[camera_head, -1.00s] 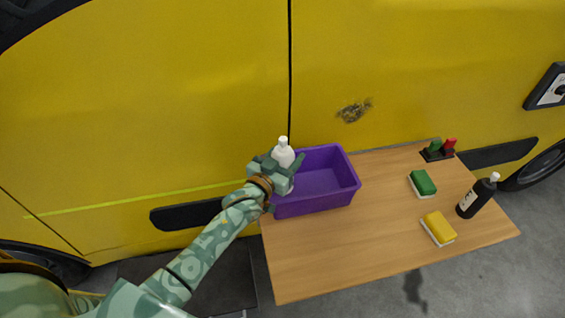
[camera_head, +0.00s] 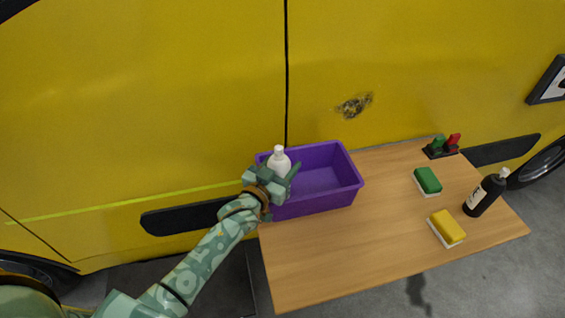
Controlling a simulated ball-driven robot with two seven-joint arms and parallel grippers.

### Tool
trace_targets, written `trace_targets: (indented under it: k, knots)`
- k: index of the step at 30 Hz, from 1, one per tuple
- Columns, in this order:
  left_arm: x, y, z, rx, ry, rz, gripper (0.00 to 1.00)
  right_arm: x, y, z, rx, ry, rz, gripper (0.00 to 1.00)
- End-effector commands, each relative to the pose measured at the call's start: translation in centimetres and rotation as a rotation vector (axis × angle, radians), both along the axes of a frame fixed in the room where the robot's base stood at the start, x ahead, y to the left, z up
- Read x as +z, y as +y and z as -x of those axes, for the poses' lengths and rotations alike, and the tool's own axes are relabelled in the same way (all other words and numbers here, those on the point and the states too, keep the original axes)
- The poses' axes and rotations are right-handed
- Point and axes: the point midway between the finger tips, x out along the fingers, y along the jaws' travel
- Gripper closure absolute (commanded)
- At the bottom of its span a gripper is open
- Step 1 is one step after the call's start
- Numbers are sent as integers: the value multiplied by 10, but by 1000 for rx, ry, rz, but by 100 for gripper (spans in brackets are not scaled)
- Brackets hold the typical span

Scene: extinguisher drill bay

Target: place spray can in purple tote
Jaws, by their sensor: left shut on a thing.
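The white spray can (camera_head: 279,160) is upright in my left gripper (camera_head: 276,179), which is shut on it. The gripper's fingers hide the can's lower part. The purple tote (camera_head: 335,198) stands at the back left of the wooden table, and its inside looks empty to the right of the gripper. The gripper and can are at the tote's left end, over or just inside its left rim. I cannot tell how far the can's base is from the tote floor. My right gripper is not in view.
On the table (camera_head: 345,250) are a green sponge (camera_head: 427,181), a yellow sponge (camera_head: 446,228), a dark bottle (camera_head: 485,194) and a small black holder with green and red pieces (camera_head: 441,148). A yellow vehicle (camera_head: 420,70) stands close behind. The table's front middle is clear.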

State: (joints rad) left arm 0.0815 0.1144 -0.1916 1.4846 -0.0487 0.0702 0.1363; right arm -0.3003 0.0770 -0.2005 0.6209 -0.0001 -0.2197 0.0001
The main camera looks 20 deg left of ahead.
Motion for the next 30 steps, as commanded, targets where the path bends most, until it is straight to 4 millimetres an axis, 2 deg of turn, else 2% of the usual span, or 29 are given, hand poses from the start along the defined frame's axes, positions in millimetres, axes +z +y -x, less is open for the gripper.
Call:
trace_targets:
  k: [3, 4, 6, 14, 19, 30]
  knots:
    - [0, 0, 0, 0, -3, 1, 79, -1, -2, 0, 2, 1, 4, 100]
    - [-1, 0, 0, 0, -1, 0, 41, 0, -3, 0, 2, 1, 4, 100]
    - [-1, 0, 0, 0, -1, 0, 25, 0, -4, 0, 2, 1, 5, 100]
    - [0, 0, 0, 0, -1, 0, 25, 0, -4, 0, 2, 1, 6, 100]
    - [16, 0, 2, 0, -2, -1, 25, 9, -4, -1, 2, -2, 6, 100]
    - [12, 17, 89, 0, 2, -2, 25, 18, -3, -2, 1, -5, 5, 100]
